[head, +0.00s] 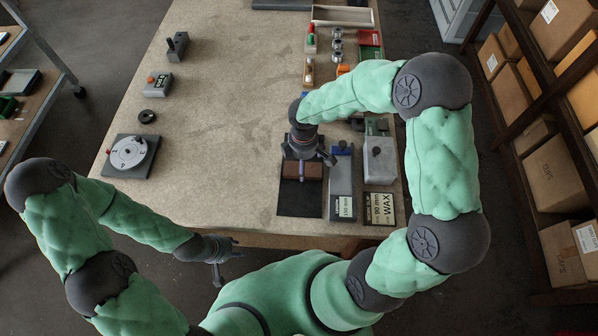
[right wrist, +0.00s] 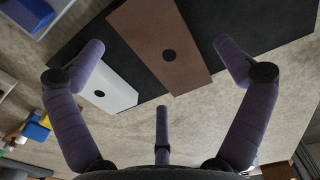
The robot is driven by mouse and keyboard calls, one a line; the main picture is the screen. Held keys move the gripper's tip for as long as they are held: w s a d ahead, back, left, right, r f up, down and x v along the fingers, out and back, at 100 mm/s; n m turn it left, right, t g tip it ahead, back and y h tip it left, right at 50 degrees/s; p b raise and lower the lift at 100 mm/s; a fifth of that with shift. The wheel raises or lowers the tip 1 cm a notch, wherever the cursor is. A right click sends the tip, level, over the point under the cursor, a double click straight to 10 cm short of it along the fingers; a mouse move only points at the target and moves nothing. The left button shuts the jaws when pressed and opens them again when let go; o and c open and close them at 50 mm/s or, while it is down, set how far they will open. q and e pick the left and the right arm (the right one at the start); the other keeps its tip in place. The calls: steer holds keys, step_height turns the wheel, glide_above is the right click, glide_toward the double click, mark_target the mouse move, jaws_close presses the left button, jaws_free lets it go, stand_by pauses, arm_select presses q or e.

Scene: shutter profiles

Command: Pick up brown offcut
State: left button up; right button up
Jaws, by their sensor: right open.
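The brown offcut (head: 313,170) is a flat brown block with a dark round spot on its face. It lies on a black mat (head: 298,203) near the table's front edge, and shows large in the right wrist view (right wrist: 150,32). My right gripper (head: 305,158) is above it, pointing down. In the right wrist view its purple fingers (right wrist: 160,66) are spread around the offcut's near end, with nothing between them. A white piece with a dark spot (right wrist: 106,92) lies beside the offcut, near the left finger. My left gripper (head: 218,262) is off the table's front edge; its finger opening is unclear.
Right of the mat stand a grey box labelled 150 mm (head: 342,190), a grey block (head: 380,160) and a wax label card (head: 381,209). A round dial (head: 128,152) sits at the left. The table's middle is clear.

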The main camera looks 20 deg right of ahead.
step_height(320, 180, down, 2)
steer(key=shift+f+b, duration=0.1)
steer(key=shift+b, duration=0.4)
steer(key=c, duration=1.2)
steer(key=shift+c, duration=0.2)
steer(key=shift+r, duration=0.25)
